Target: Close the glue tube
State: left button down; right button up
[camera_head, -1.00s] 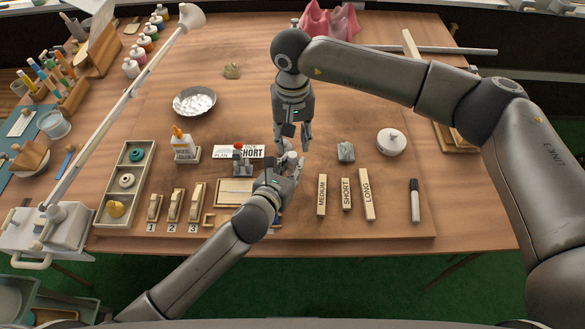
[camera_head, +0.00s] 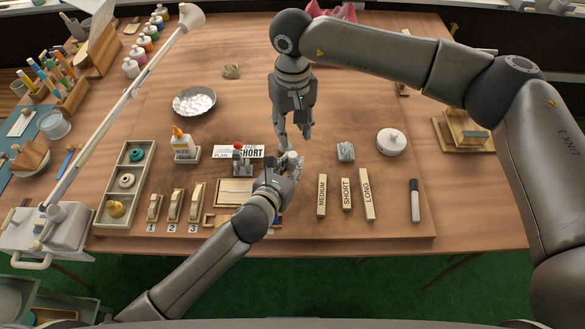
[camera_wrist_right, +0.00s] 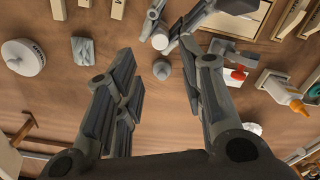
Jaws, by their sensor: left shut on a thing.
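My left gripper (camera_head: 288,166) is low over the front middle of the table. It is shut on a small pale cylinder, seemingly the glue tube (camera_wrist_right: 160,41), with its white round end showing in the right wrist view. My fingers hide most of it. A small grey rounded piece (camera_wrist_right: 161,69), possibly the cap, shows just beside that end, apart from it in the picture; I cannot tell its height. My right gripper (camera_head: 292,140) points down above and behind the left one. In its wrist view its fingers (camera_wrist_right: 160,95) are wide apart with nothing between them.
A glue bottle with an orange tip (camera_head: 183,147) and a red-topped grey device (camera_head: 240,158) stand left of my grippers. Labelled wooden blocks (camera_head: 345,194), a grey lump (camera_head: 346,151) and a round white lidded pot (camera_head: 391,142) are to the right.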

aim_at(292, 154)
jog(key=shift+f, duration=3.95)
grip_shut()
jog(key=shift+m, duration=1.7)
jog(key=shift+o, duration=0.2)
grip_release()
jog(key=shift+r, duration=0.15)
jog(key=shift+r, duration=2.15)
jog(key=o, duration=0.6)
jog(key=shift+c, duration=0.2)
